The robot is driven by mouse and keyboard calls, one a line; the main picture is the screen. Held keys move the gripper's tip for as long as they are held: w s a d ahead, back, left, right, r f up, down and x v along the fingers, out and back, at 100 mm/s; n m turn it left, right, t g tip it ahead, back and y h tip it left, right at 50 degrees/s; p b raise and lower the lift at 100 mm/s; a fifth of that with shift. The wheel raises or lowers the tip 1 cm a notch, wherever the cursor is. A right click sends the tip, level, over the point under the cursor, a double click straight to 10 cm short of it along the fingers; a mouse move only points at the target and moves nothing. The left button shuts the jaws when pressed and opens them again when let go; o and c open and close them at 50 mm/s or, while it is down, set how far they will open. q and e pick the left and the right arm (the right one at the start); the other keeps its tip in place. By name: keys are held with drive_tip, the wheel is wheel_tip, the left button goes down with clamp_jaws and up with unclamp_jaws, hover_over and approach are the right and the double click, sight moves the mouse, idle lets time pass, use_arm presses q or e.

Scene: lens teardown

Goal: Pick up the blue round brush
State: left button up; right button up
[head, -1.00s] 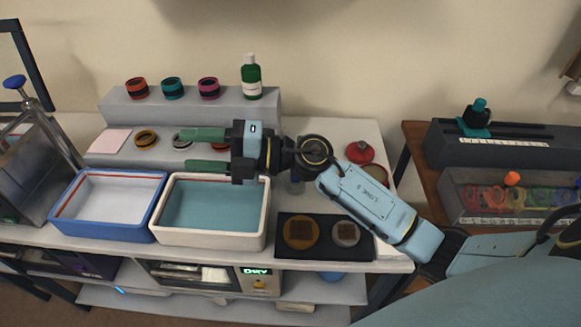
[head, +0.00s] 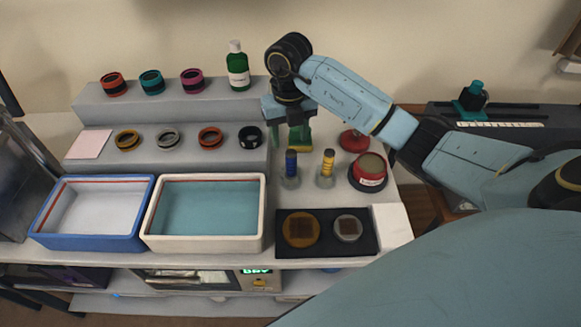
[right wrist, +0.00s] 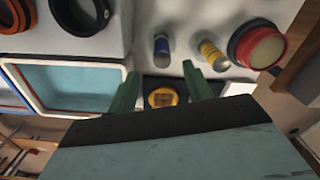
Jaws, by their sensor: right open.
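The blue round brush (head: 291,163) stands upright in a small clear holder on the grey table, behind the black mat. It also shows in the right wrist view (right wrist: 161,44), just beyond my fingertips and roughly centred between them. My right gripper (head: 290,140) points down, open and empty, behind the brush in the head view. Its two green fingers also show apart in the right wrist view (right wrist: 159,70). I see no contact between the fingers and the brush. My left gripper is not in view.
A yellow-banded tool (head: 327,162) stands in a similar holder close right of the brush. Further right are a red-rimmed round pot (head: 369,170) and a red knob (head: 353,140). A black ring (head: 250,137) lies left. The cream tray (head: 150,232) and black mat (head: 325,251) are in front.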

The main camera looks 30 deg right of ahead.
sight(291, 161)
wheel_tip(291, 161, down, 4)
drive_tip(key=shift+f, duration=0.15)
wheel_tip(291, 161, down, 5)
drive_tip(key=shift+s+d+f, duration=0.1)
drive_tip(key=shift+d, duration=0.05)
